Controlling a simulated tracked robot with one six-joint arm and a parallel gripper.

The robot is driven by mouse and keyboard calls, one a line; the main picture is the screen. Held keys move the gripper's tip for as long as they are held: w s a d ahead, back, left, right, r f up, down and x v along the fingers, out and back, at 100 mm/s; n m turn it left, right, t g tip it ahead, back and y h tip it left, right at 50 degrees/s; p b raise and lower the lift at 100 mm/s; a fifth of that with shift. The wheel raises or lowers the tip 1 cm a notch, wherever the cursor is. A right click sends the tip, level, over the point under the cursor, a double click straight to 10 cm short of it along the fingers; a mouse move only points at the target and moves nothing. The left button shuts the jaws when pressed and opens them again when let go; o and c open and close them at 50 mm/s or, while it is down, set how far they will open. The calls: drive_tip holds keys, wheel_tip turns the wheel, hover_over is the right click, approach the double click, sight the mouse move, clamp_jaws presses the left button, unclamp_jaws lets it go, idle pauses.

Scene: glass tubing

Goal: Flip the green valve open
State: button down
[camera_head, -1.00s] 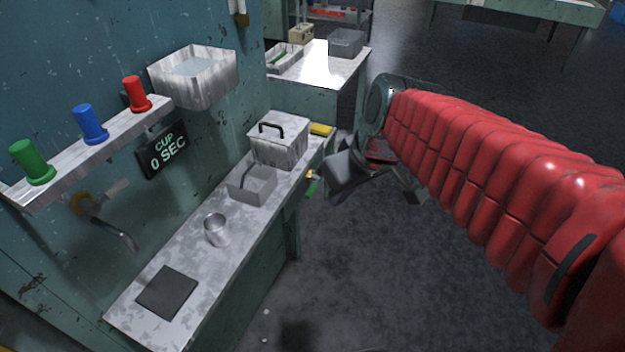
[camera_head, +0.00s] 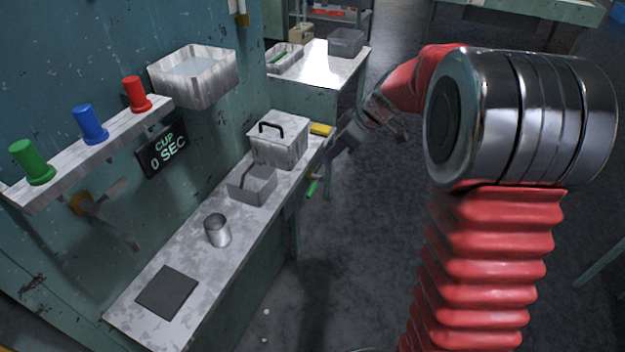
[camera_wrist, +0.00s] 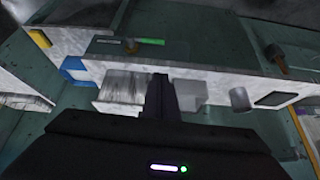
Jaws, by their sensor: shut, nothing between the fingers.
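The green valve is a green handle (camera_head: 313,187) on a brass-coloured fitting at the front side of the long bench, near its far end. In the wrist view the handle (camera_wrist: 151,41) lies level in the picture, with its fitting at its left end. My gripper (camera_head: 330,158) is just above and right of the valve in the head view, over the bench's outer edge. In the wrist view my gripper (camera_wrist: 160,77) is shut and empty, its tips just below the handle in the picture. I cannot tell the gap in depth.
The bench holds a lidded box (camera_head: 282,142), a grey tray (camera_head: 252,190), a metal cup (camera_head: 217,231) and a dark pad (camera_head: 167,291). A yellow block (camera_head: 322,129) lies near the far end. The floor right of the bench is clear.

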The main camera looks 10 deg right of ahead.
sight(314, 179)
drive_tip(key=shift+w+d+f+n, duration=0.15)
drive_tip(key=shift+w+d+f, duration=0.1)
drive_tip(key=shift+w+f, duration=0.2)
drive_tip(key=shift+w+d+f+n, duration=0.2)
drive_tip(key=shift+w+f, duration=0.15)
drive_tip(key=shift+w, duration=0.15)
drive_tip(key=x, duration=0.9)
drive_tip(key=shift+w+a+f, duration=0.1)
drive_tip(key=shift+a+f, duration=0.05)
drive_tip(key=shift+a, duration=0.05)
drive_tip(key=shift+d+f, duration=0.1)
drive_tip(key=shift+f, duration=0.95)
drive_tip(key=shift+d+f, duration=0.15)
drive_tip(key=shift+f, duration=0.95)
